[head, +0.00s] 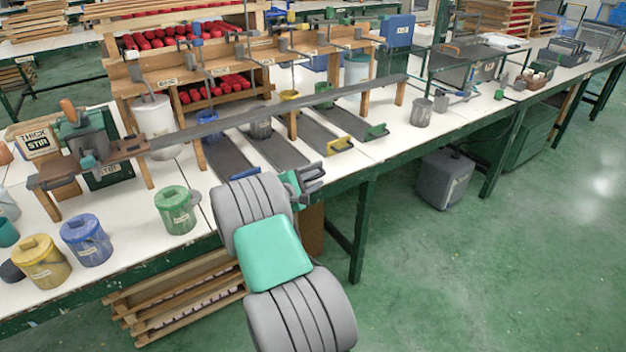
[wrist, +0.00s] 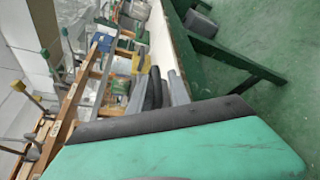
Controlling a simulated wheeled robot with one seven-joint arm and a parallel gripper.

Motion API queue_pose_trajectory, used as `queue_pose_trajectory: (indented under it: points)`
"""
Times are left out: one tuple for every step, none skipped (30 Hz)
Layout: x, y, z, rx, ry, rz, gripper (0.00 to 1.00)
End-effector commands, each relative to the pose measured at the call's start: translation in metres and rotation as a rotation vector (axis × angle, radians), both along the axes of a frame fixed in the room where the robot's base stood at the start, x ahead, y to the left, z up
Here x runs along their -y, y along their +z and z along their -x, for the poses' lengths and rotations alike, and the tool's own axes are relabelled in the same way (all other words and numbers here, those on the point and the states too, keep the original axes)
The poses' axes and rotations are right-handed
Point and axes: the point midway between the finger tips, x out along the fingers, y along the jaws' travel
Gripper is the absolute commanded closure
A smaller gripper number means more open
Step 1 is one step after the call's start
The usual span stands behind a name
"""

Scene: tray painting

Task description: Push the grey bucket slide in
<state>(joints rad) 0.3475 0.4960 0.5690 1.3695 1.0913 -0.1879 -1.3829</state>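Several dark slides lie side by side under the wooden rack in the head view. The slides further right end in a yellow handle (head: 340,144) and a green handle (head: 376,131).
Lidded green (head: 176,210), blue (head: 86,240) and yellow (head: 41,262) pots stand on the left tabletop. A long dark bar (head: 280,112) crosses above the slides. A grey bin (head: 445,179) stands under the table at right. The green floor in front is free.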

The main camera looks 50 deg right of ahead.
Motion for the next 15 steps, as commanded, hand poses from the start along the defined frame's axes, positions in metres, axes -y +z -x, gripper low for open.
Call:
queue_pose_trajectory:
  points:
    - [0.0008,-0.0008,0.0014,-0.002,-0.002,0.0,0.79]
    - [0.0011,-0.0005,0.0015,-0.001,-0.003,-0.001,0.79]
    - [0.0013,-0.0001,0.0017,-0.001,-0.004,0.0,0.79]
    - [0.0015,0.0001,0.0017,0.0,-0.004,0.0,0.79]
    - [0.0015,0.0003,0.0017,0.0,-0.005,0.001,0.79]
    - [0.0015,0.0007,0.0016,0.0,-0.005,0.001,0.79]
    - [0.0014,0.0008,0.0015,0.0,-0.004,0.001,0.79]
    - [0.0012,0.001,0.0014,0.001,-0.004,0.001,0.79]
    - [0.001,0.0013,0.0011,0.001,-0.004,0.002,0.79]
    - [0.001,0.0014,0.0009,0.002,-0.003,0.001,0.79]
    - [0.0008,0.0016,0.0007,0.002,-0.003,0.001,0.79]
    - [0.0004,0.0019,0.0005,0.002,-0.002,0.002,0.79]
    - [-0.0005,0.0022,0.0003,0.002,-0.002,0.002,0.79]
    - [-0.0022,0.0028,0.0,0.002,-0.001,0.003,0.79]
    - [-0.0062,0.0039,-0.0003,0.003,0.0,0.002,0.79]
